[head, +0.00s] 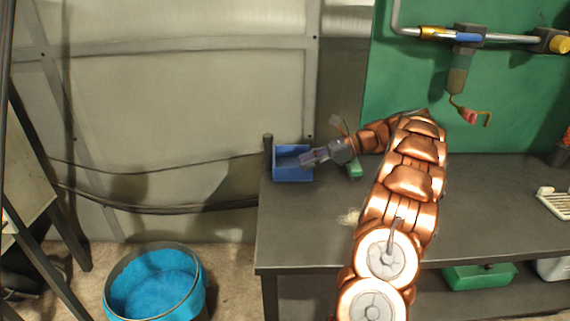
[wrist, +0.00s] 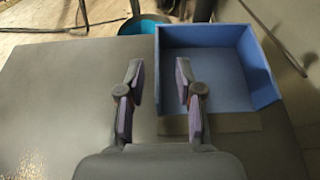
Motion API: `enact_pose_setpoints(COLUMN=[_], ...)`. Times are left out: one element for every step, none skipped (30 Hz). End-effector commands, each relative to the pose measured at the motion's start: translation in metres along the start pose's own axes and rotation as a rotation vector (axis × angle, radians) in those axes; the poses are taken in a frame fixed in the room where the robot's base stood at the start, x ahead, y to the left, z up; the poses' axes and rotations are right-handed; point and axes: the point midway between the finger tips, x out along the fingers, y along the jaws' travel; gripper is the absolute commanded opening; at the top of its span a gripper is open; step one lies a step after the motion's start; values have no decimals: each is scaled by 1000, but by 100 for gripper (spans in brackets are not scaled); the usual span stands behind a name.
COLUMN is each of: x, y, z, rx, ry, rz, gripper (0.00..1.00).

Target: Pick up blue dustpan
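The blue dustpan (head: 293,174) is a shallow open box on the left end of the dark workbench. In the wrist view the dustpan (wrist: 222,75) fills the upper right, with raised walls and a pale strip along its near edge. My gripper (head: 304,160) comes in from the right over the dustpan in the head view. In the wrist view my gripper (wrist: 158,68) is open, with its two fingers apart and nothing held. The dustpan's left wall lies between the fingertips in that picture; I cannot tell whether they touch it or hover above.
The workbench (head: 300,235) is mostly bare at its left end. A dark post (head: 268,151) stands by the dustpan. A small green item (head: 354,169) and a pale tuft (head: 349,216) lie near my arm. A blue-lined bin (head: 155,285) stands on the floor.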

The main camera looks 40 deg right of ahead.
Motion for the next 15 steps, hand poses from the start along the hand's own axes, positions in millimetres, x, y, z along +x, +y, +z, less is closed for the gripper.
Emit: enact_pose_setpoints(x=[5, 8, 12, 14, 16, 18, 20, 21, 24, 27, 30, 34, 38, 41, 46], y=[0, 0, 0, 0, 0, 1, 1, 1, 2, 2, 3, 3, 3, 4, 4], z=[1, 1, 1, 1, 1, 1, 2, 2, 3, 3, 3, 4, 5, 5, 6], rx=[-1, -2, -2, -2, -2, -1, -1, -1, -1, -1, -1, 0, -1, -1, -2], ry=[1, 2, 4, 4, 4, 3, 3, 2, 2, 2, 3, 3, 3, 4, 5], rz=[2, 1, 0, 0, 0, 0, 0, 1, 2, 3, 4, 3, 2, 2, 1], gripper=[35, 35, 35, 35, 35, 35, 35, 35, 35, 35, 35, 35, 35, 35, 35])
